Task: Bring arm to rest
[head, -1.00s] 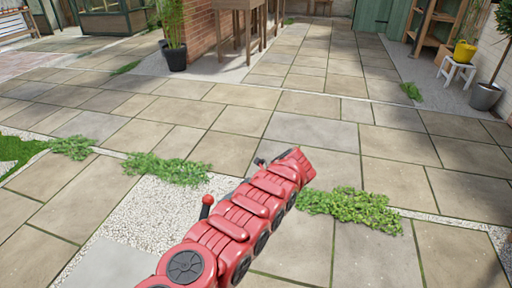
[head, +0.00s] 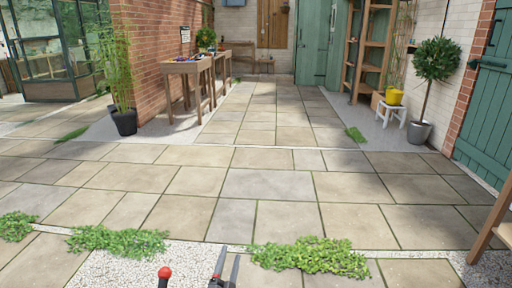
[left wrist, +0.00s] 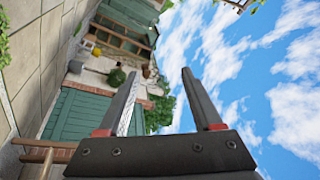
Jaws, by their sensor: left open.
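The rest of my left arm is out of the head view. My right gripper is in neither view.
Paving slabs (head: 265,185) lie clear ahead. Low green plants (head: 310,257) and gravel cross the front. A wooden table (head: 190,68) stands by the brick wall. A yellow pot (head: 394,97) sits on a white stool (head: 389,115), beside a potted tree (head: 420,132) at right.

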